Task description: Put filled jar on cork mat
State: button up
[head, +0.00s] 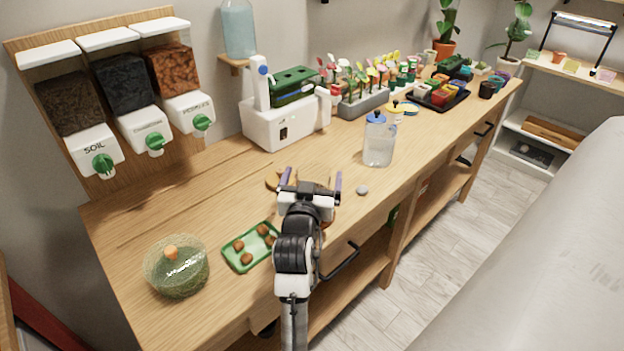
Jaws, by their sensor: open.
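My gripper (312,180) is open over the middle of the wooden bench, its two purplish fingers apart. I see nothing held between them. A clear jar with a blue lid (378,142) stands upright to the right of my gripper, apart from it; it looks to hold clear liquid, though the level is hard to tell. A round glass jar with green contents and an orange knob (178,268) stands at the front left. Brown edges of something (272,182) show beside my gripper; this may be the cork mat, but my gripper and arm hide most of it.
A green tray with several brown pellets (238,262) lies left of my arm. A grey pebble (362,190) lies right of my gripper. A white machine (275,122) stands behind. A planter (365,104) and a black tray (445,104) fill the far bench.

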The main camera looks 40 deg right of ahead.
jog(key=shift+r, duration=0.25)
jog(key=p+v, duration=0.2)
jog(key=v, duration=1)
jog(key=shift+p, duration=0.4)
